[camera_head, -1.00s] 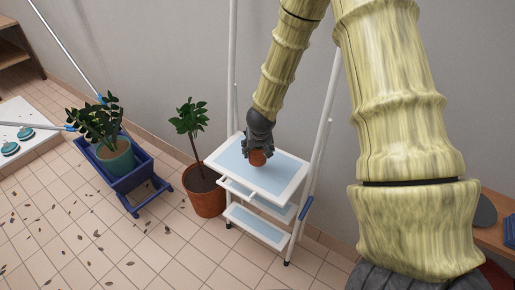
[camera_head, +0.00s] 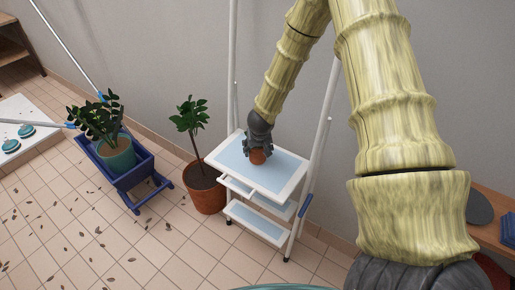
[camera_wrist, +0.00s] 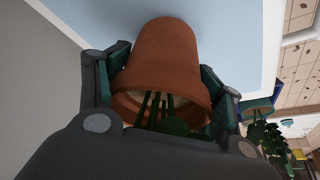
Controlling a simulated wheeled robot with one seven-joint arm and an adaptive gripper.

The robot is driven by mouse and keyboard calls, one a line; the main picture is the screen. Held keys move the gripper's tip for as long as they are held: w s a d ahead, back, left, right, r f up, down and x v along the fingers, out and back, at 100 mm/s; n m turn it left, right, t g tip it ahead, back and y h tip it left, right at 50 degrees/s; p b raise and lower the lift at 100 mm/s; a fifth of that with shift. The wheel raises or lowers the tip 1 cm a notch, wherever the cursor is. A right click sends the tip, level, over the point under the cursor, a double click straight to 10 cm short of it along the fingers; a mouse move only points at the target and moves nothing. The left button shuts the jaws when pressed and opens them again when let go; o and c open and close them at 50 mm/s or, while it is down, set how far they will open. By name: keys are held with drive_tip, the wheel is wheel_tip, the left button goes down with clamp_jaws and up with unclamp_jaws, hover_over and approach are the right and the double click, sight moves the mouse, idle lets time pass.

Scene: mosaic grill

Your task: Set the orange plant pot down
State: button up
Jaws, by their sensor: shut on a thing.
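The small orange plant pot (camera_head: 258,157) is held at the top step of the white step ladder (camera_head: 287,190). The step has a light blue top face. My gripper (camera_head: 259,152) is shut on the pot from above. In the wrist view the orange pot (camera_wrist: 168,62) sits between the two fingers of my gripper (camera_wrist: 160,92), with green stems showing at its open end. The pot's base lies against or very close to the blue surface; I cannot tell whether it touches.
A larger terracotta pot (camera_head: 204,197) with a leafy plant stands on the floor left of the ladder. A blue cart (camera_head: 128,178) carries a teal pot (camera_head: 117,155) further left. A wooden table (camera_head: 497,212) is at the right. The blue step around the pot is clear.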

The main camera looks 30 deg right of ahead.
drive_tip(key=shift+f, duration=0.1)
drive_tip(key=o, duration=1.8)
drive_tip(key=shift+f, duration=0.1)
drive_tip(key=shift+s+r, duration=0.1)
drive_tip(key=shift+r, duration=0.5)
drive_tip(key=v, duration=1.1)
drive_tip(key=shift+s+a+r, duration=0.1)
